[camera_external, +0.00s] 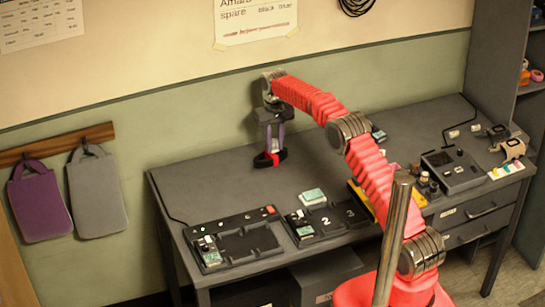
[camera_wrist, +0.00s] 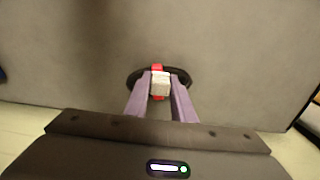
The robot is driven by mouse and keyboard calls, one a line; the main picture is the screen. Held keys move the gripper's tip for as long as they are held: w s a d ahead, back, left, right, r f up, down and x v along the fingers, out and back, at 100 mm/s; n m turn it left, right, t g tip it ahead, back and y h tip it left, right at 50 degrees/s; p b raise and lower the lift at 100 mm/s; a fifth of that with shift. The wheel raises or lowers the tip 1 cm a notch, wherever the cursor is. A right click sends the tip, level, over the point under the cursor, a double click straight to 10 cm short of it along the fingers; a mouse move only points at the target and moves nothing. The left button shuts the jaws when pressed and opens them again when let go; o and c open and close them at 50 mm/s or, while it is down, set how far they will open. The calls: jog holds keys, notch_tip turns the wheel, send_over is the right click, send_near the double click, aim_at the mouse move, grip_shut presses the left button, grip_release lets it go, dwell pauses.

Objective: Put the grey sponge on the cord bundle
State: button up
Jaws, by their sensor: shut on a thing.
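The cord bundle (camera_external: 258,161) is a black coil with a red tie, lying on the desk towards the back, left of the middle. It also shows in the wrist view as a dark ring (camera_wrist: 183,77) with a red band (camera_wrist: 157,67). My gripper (camera_external: 271,150) points down right above it, its purple fingers also in the wrist view (camera_wrist: 160,84). They are shut on the grey sponge (camera_wrist: 160,86), a small pale block that overlaps the middle of the bundle. I cannot tell whether the sponge touches the bundle. The fingers mostly hide the sponge in the external view.
Dark trays (camera_external: 250,243) with small pale-green blocks (camera_external: 312,196) stand along the desk's front. A grey control box (camera_external: 453,170) and small items stand on the right. The desk (camera_external: 205,190) around the bundle is clear. Purple and grey bags hang on the wall.

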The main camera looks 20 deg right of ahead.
aim_at(274, 148)
jog(key=shift+f, duration=1.4)
jog(key=shift+f, duration=0.1)
jog(key=o, duration=1)
notch_tip(274, 148, up, 11)
jog(key=shift+r, duration=0.6)
